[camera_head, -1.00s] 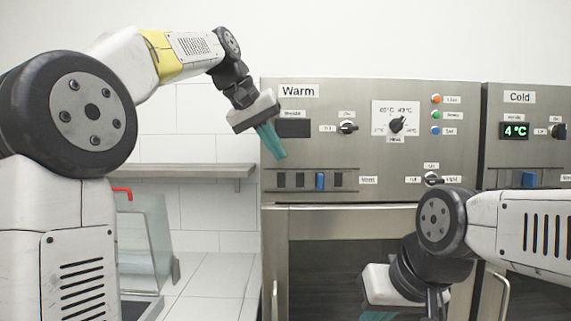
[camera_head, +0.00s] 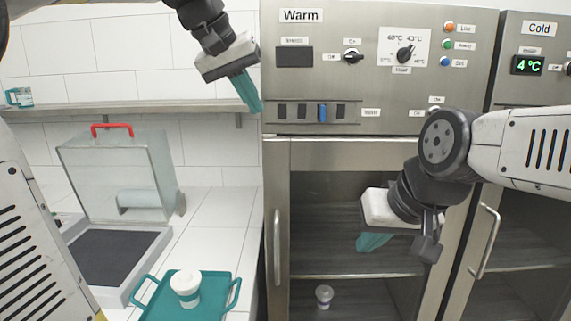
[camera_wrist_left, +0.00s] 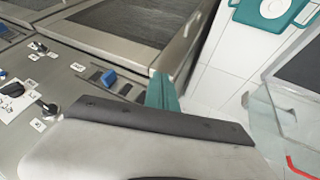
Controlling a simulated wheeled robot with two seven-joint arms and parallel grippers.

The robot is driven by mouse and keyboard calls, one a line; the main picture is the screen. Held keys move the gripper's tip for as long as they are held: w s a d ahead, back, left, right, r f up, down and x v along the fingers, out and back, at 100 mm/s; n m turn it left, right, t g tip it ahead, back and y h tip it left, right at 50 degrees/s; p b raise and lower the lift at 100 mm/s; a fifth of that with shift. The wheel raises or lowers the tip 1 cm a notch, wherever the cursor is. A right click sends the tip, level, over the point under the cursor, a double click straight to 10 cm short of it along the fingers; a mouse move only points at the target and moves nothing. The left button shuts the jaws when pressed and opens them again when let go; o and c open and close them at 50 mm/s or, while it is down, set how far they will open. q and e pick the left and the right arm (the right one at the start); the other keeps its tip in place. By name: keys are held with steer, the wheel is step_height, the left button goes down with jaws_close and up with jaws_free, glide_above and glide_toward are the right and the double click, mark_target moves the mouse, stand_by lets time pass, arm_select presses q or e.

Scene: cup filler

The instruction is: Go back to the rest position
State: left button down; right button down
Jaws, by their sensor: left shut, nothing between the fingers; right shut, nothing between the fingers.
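My left gripper (camera_head: 248,92) is in front of the left edge of the warm cabinet's control panel, below and left of the Warm label. Its teal fingers are shut and empty, pointing down; they also show in the left wrist view (camera_wrist_left: 161,92). My right gripper (camera_head: 372,242) is in front of the warm cabinet's glass door (camera_head: 330,225). Its teal fingers are shut and empty, partly hidden by the gripper body.
A teal tray (camera_head: 205,308) with a white cup (camera_head: 185,287) stands on the counter at lower left. Behind it is a clear box with a red handle (camera_head: 112,128). A shelf (camera_head: 130,106) runs along the wall. Another cup (camera_head: 324,296) is inside the warm cabinet. Door handles (camera_head: 277,248) stick out.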

arm_select(q)
steer(key=s+a+f+y, duration=0.1)
steer(key=s+a+f, duration=0.2)
steer(key=s+f, duration=0.5)
steer(key=s+a+f+y, duration=0.1)
steer(key=s+a+f, duration=0.3)
steer(key=s+f, duration=0.5)
step_height(320, 180, down, 5)
steer(key=shift+a+r+t, duration=0.1)
steer(key=shift+a+t, duration=0.05)
steer(key=shift+t, duration=0.25)
